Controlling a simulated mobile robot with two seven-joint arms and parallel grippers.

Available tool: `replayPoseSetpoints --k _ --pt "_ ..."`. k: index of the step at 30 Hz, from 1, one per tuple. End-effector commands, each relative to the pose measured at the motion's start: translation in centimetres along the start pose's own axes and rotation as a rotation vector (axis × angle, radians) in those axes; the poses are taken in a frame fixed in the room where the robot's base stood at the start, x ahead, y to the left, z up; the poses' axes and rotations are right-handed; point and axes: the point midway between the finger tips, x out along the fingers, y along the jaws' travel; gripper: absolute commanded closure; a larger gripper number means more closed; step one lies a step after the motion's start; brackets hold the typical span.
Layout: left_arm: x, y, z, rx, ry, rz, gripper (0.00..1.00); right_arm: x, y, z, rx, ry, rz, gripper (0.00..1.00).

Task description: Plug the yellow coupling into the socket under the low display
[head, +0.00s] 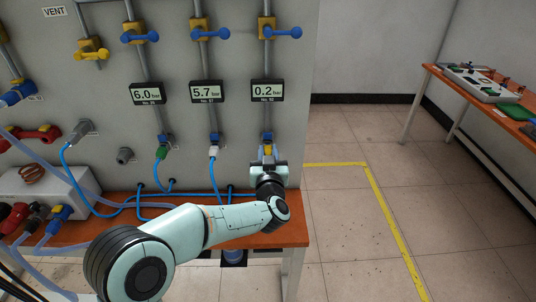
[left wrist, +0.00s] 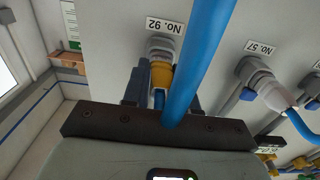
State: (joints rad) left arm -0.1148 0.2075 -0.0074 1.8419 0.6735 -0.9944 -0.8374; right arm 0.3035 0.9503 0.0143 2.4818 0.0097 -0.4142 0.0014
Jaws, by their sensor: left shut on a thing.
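The low display (head: 267,91) reads 0.2 bar and is the right one of three on the panel. A socket (head: 267,137) sits on the panel below it. My left gripper (head: 268,152) is shut on the yellow coupling (head: 268,149) just under that socket. In the left wrist view the yellow coupling (left wrist: 161,75) lies between the fingers, in line with and against the grey socket (left wrist: 160,48) labelled No. 92. I cannot tell how deep it sits. A blue hose (left wrist: 203,55) crosses in front and hides part of it. My right gripper is not in view.
Displays of 6.0 bar (head: 147,94) and 5.7 bar (head: 207,92) stand to the left, with a green coupling (head: 161,153) and a white coupling (head: 213,152) plugged in below. An orange bench (head: 292,232) runs under the panel. Open floor lies to the right.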

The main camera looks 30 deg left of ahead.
Motion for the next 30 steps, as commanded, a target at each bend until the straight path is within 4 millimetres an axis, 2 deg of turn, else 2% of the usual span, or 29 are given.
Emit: replayPoseSetpoints --k 5,6,9,17,21,26,30 --pt "0.3 0.0 0.0 0.0 0.001 -0.001 1.0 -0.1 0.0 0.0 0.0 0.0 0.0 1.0" --pt "0.3 0.0 0.0 0.0 0.001 0.0 0.7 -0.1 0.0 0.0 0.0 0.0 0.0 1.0" --pt "0.3 0.0 0.0 0.0 0.001 0.0 0.43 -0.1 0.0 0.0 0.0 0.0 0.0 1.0" --pt "0.3 0.0 0.0 0.0 0.0 0.0 0.43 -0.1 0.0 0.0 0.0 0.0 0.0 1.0" --pt "0.2 0.0 0.0 0.0 0.0 0.0 0.43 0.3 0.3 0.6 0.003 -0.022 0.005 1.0" --pt "-2.8 0.1 0.0 -0.001 0.0 0.003 0.43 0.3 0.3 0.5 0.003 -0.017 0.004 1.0" --pt "-6.2 0.1 0.0 -0.001 0.0 0.004 0.43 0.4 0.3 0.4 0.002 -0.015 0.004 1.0"
